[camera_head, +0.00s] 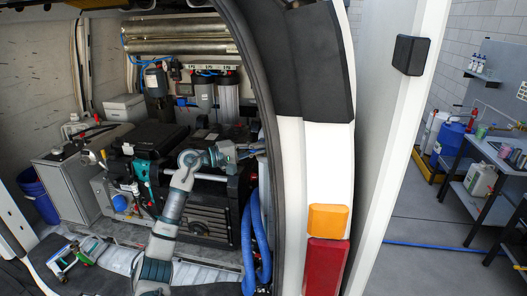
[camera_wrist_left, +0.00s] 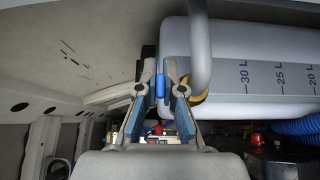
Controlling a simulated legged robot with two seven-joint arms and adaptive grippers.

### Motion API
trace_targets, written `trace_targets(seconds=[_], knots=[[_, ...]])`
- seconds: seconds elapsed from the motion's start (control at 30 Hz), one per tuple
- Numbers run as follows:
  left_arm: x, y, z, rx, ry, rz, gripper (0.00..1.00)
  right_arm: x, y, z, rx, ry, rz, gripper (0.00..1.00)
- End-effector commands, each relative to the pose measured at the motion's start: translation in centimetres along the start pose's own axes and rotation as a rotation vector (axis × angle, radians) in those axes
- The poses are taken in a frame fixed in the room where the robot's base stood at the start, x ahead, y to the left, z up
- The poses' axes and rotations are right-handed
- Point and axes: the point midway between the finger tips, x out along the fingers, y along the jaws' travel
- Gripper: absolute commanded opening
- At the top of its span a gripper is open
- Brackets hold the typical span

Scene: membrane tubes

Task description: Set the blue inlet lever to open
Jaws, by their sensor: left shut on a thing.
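The blue inlet lever (camera_wrist_left: 161,86) shows in the left wrist view as a small blue piece between my fingertips. My left gripper (camera_wrist_left: 160,80) is shut on it, with one finger on each side. In the head view my left gripper (camera_head: 254,151) reaches to the right inside the van, close to the door-frame edge. The lever is too small and too covered there to make out. I cannot tell whether the lever stands at open or closed. My right gripper is in neither view.
A white tank (camera_wrist_left: 245,70) with level marks and a pale bent pipe (camera_wrist_left: 201,50) are close to my left fingers. Blue hose (camera_head: 248,245) hangs below the gripper. The van's rear pillar (camera_head: 315,165) stands close on the right. Silver tubes (camera_head: 180,38) lie above.

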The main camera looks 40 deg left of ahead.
Motion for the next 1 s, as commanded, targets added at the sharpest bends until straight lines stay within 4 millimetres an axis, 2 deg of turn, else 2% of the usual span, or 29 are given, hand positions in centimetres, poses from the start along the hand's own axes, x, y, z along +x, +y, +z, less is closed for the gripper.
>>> trace_targets(seconds=[0.07,0.1,0.13,0.33,0.53,0.67,0.9,1.0], knots=[[-0.1,-0.2,-0.3,-0.002,0.008,-0.003,0.00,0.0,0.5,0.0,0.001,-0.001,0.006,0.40],[-0.1,-0.2,-0.3,-0.002,0.009,-0.003,0.11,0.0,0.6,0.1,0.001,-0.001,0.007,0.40],[-0.1,-0.1,-0.3,-0.002,0.008,-0.003,0.18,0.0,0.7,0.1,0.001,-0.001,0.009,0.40],[0.0,0.0,0.0,0.000,0.005,0.000,0.18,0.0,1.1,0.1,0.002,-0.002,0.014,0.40],[-0.7,0.1,0.1,0.003,0.006,-0.002,0.18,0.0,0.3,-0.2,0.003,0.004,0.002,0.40],[-2.9,0.1,0.2,0.004,0.007,-0.005,0.18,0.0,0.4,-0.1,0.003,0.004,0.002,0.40],[-8.3,-0.3,-0.2,-0.002,0.007,-0.007,0.18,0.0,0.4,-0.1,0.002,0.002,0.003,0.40],[-10.0,-0.4,-0.4,-0.004,0.006,-0.005,0.18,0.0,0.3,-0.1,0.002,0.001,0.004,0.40]])
